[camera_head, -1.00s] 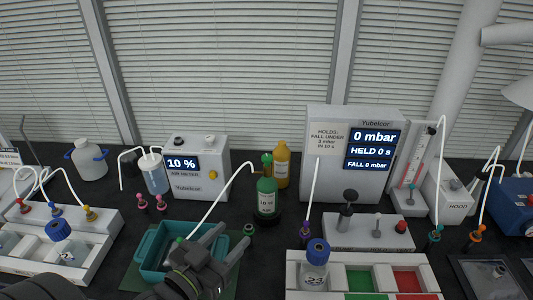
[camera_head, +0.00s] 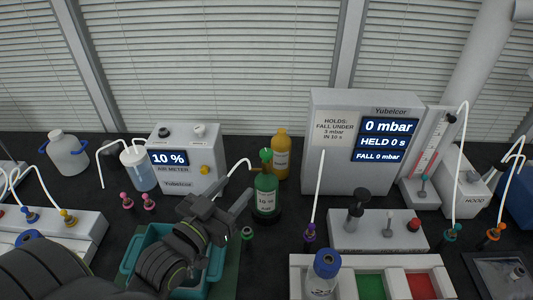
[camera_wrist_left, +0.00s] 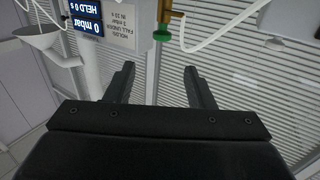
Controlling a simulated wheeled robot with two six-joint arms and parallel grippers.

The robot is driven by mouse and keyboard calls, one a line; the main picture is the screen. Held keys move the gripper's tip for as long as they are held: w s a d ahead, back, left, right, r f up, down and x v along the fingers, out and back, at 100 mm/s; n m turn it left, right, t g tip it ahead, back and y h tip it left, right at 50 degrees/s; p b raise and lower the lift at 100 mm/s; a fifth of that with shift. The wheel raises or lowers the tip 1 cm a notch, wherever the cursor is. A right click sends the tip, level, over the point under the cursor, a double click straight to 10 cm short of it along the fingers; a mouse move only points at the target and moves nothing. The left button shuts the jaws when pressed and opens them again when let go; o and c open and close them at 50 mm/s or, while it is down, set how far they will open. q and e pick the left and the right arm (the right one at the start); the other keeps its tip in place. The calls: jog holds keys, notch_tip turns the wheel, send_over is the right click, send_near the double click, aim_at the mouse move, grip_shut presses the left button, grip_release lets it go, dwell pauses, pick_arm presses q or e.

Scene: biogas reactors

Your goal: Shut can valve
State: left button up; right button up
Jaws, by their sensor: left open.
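The green gas can (camera_head: 265,194) stands upright on the dark bench at the middle of the head view. On its top sits the valve with a green knob (camera_head: 265,155). In the left wrist view a green knob (camera_wrist_left: 162,34) on a brass body shows beyond the fingers, with a white tube beside it. My left gripper (camera_head: 235,202) is open and empty, to the left of the can and above the teal tub, apart from the valve. It also shows in the left wrist view (camera_wrist_left: 159,70) with both fingers spread. My right gripper is not in view.
The teal tub (camera_head: 131,255) is partly hidden under my left arm. A yellow bottle (camera_head: 281,155) stands just behind the can. A white tube (camera_head: 237,164) runs close to the can.

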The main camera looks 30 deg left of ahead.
aim_at(263, 157)
pick_arm(q)
jog(key=w+p, duration=0.1)
jog(key=w, duration=0.3)
jog(key=w+p, duration=0.1)
jog(key=w, duration=0.4)
jog(key=w+p, duration=0.1)
jog(key=w, duration=0.4)
jog(key=shift+w+d+f+p, duration=0.1)
jog(key=shift+w+d+p, duration=0.15)
jog(key=shift+p, duration=0.1)
